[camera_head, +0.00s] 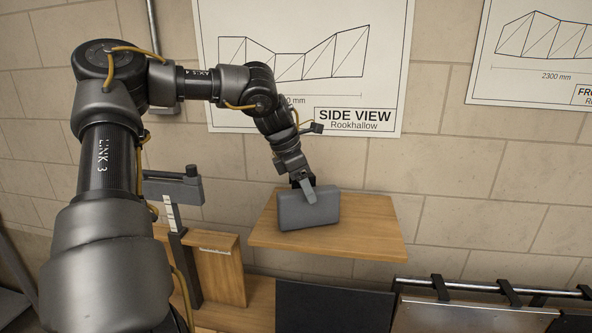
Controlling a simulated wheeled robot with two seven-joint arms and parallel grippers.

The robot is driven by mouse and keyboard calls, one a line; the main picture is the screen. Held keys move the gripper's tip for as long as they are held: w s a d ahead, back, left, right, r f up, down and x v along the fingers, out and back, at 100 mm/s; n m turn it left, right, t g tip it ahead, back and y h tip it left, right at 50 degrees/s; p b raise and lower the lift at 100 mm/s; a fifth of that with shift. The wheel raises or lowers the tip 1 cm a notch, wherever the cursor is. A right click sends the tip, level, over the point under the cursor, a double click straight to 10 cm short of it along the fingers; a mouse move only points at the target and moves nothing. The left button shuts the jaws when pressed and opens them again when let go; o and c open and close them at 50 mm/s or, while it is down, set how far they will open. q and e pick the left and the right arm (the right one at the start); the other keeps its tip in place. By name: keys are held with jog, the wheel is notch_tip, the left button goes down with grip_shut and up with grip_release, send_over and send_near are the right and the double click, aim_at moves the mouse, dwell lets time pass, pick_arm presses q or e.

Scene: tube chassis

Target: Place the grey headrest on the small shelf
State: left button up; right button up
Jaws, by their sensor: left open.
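The grey headrest (312,212) is a rounded block on the left part of the small wooden shelf (368,228), standing upright with its lower edge at the board. My left gripper (309,194) is open at the top of the headrest, with one finger in front of its near face. The other finger is hidden behind the headrest. I cannot tell whether the fingers touch it. My right gripper is not in view.
The right part of the shelf is bare. A dark grey post with a head (176,190) stands to its left, by a wooden panel (222,268). Below are a dark panel (333,308) and a metal rail with black clamps (480,286). Posters hang on the block wall behind.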

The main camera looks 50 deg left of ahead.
pick_arm(q)
jog(key=b+v, duration=0.1)
jog(key=v, duration=0.7)
jog(key=shift+s+r+b, duration=0.25)
jog(key=shift+r+b, duration=0.1)
